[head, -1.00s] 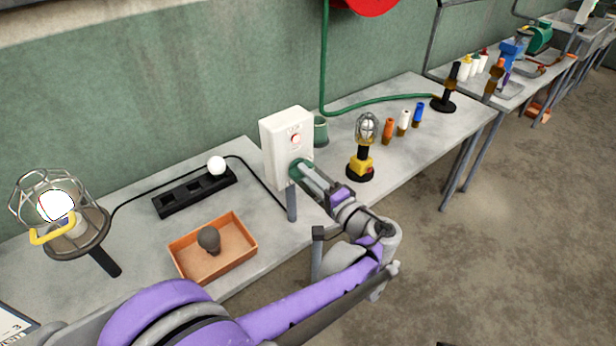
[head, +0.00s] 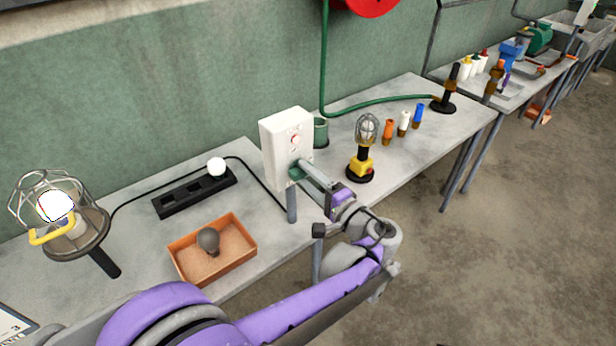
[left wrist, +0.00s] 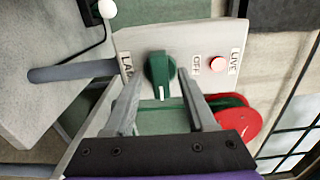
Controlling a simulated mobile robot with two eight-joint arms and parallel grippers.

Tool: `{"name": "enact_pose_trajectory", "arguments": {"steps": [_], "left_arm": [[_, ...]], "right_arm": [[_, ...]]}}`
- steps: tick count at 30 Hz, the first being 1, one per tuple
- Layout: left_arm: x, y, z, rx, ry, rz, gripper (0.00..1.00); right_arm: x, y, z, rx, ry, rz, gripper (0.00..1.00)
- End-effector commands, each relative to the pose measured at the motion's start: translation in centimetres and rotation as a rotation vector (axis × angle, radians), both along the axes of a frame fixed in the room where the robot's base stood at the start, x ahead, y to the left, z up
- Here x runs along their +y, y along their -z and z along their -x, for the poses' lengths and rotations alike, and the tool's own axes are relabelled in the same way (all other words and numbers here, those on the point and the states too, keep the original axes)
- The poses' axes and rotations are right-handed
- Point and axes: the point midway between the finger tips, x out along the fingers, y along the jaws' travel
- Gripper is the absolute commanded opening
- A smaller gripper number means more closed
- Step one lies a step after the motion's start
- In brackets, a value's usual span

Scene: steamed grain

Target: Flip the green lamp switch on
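The white switch box (head: 284,140) stands on a post at the table's front edge. Its green switch (left wrist: 160,70) is a knob with a white pointer line, which points toward my gripper in the left wrist view. In the head view the green switch (head: 296,172) is mostly hidden by my fingers. My left gripper (left wrist: 159,76) is open, with one finger to either side of the knob in the wrist view; I cannot tell whether they touch it. In the head view my left gripper (head: 308,170) is at the box's lower front. My right gripper is not in view.
A caged lamp (head: 57,212) with a glowing bulb, a black strip (head: 180,196) with a white bulb, and an orange tray (head: 240,262) are left. A yellow-based caged lamp (head: 361,163) stands right.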

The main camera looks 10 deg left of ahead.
Motion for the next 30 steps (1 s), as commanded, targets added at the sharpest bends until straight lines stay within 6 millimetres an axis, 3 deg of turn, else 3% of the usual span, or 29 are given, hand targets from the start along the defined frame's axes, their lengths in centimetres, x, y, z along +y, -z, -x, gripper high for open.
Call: {"name": "enact_pose_trajectory", "arguments": {"steps": [11, 24, 30], "left_arm": [[-0.5, 0.0, 0.4, -0.001, 0.002, 0.001, 0.57], [-6.9, 0.1, 5.3, 0.000, 0.004, 0.000, 0.57], [-8.4, 0.0, 6.5, 0.000, 0.001, 0.000, 0.57]], "right_arm": [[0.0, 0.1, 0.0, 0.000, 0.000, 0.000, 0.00], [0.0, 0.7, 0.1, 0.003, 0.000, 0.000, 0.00], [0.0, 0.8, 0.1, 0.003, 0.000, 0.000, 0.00]]}}
